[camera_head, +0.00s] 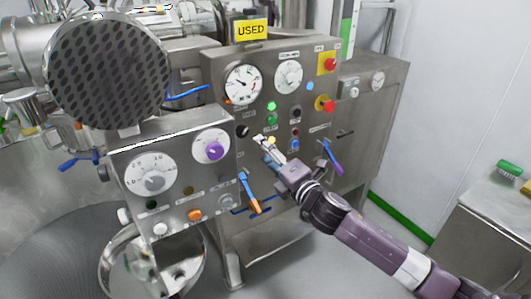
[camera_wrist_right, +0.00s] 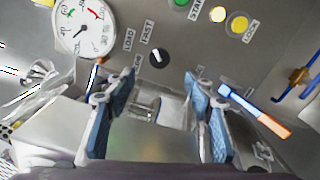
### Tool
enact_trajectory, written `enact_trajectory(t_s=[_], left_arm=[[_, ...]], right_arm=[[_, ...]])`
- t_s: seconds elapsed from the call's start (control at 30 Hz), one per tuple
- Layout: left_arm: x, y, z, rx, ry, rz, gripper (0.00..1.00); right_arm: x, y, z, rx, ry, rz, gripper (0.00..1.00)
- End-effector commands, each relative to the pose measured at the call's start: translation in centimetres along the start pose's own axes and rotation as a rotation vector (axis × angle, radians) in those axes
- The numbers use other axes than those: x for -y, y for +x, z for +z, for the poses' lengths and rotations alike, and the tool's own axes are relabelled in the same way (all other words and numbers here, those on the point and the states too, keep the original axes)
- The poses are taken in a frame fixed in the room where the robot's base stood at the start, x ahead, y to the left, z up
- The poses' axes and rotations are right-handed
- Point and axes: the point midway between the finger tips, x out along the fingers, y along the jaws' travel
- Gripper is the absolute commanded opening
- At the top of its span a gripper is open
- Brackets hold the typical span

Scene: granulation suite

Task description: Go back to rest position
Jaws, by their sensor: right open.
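My right gripper (camera_head: 268,150) reaches in from the lower right in the head view, in front of the large steel control panel (camera_head: 222,75). In the right wrist view the right gripper (camera_wrist_right: 160,110) is open, its two blue-padded fingers wide apart with nothing held between them. The panel face with a black knob (camera_wrist_right: 159,58) lies beyond the fingers. I cannot tell whether the fingertips touch the panel. My left gripper is not in view.
A smaller panel (camera_head: 122,150) with dials stands at left, under a round perforated steel disc (camera_head: 108,75). An orange-tipped blue lever (camera_head: 250,190) and a purple lever (camera_head: 331,158) stick out near my right gripper. A steel cabinet (camera_head: 490,225) stands at right.

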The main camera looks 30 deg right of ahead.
Motion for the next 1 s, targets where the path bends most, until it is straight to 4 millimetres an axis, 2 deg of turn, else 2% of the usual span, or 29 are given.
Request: enact_trajectory(t_s=[0.43,0.5,0.57,0.67,0.77,0.8,0.87,1.0], left_arm=[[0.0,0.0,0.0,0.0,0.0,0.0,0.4],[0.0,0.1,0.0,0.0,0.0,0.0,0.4],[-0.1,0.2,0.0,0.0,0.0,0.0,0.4],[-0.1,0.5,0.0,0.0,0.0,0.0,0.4],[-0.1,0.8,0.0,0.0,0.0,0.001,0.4],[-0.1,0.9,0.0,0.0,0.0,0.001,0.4],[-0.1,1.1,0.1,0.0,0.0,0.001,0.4],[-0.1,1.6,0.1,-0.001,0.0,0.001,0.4]], right_arm=[[0.0,0.0,0.0,0.001,0.0,0.0,0.49],[0.7,0.1,0.0,0.002,0.011,-0.01,0.49],[2.2,0.2,0.0,0.006,0.037,-0.034,0.49],[7.2,0.2,-0.2,0.022,0.12,-0.109,0.49],[14.3,-0.3,-0.8,0.048,0.245,-0.216,0.49],[17.5,-0.8,-1.2,0.063,0.299,-0.263,0.49],[22.0,-1.8,-1.9,0.086,0.377,-0.332,0.49],[31.9,-5.3,-4.2,0.148,0.552,-0.485,0.49]])
